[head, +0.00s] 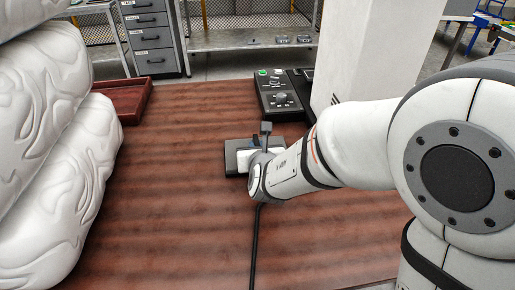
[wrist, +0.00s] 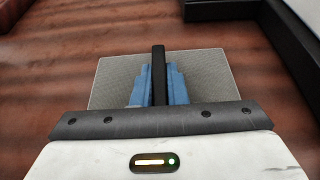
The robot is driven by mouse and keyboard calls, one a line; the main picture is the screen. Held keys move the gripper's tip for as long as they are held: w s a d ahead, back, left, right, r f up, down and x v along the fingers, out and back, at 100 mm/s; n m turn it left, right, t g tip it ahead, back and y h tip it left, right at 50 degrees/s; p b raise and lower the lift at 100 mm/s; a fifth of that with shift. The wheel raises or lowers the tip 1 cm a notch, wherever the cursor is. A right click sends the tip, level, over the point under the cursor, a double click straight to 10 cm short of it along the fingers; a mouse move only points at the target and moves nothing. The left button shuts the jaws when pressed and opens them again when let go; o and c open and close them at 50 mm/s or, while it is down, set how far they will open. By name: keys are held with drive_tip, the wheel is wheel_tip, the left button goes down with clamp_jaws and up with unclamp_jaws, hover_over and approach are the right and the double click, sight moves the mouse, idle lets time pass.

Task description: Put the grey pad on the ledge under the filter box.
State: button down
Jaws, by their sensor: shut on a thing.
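The grey pad (wrist: 215,78) lies flat below my gripper (wrist: 158,88) in the wrist view. The blue fingers are shut on a dark upright bar (wrist: 158,62) above the pad's middle; I cannot tell surely that the bar belongs to the pad. In the head view my gripper (head: 253,152) is over the pad, a dark slab (head: 234,169) on or just above the brown table; any gap is unclear. A tall white housing (head: 375,50) with slots low on its side stands at right, perhaps the filter box. No ledge is clearly visible.
A black control box (head: 281,94) with knobs stands behind my gripper. A dark red tray (head: 128,98) lies at the back left, near big white carved forms (head: 70,170). A black cable (head: 257,240) runs toward the front. The table's left middle is clear.

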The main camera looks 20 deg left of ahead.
drive_tip(key=shift+f, duration=0.15)
drive_tip(key=c, duration=1.9)
unclamp_jaws()
drive_tip(key=o, duration=0.4)
drive_tip(key=shift+o, duration=0.2)
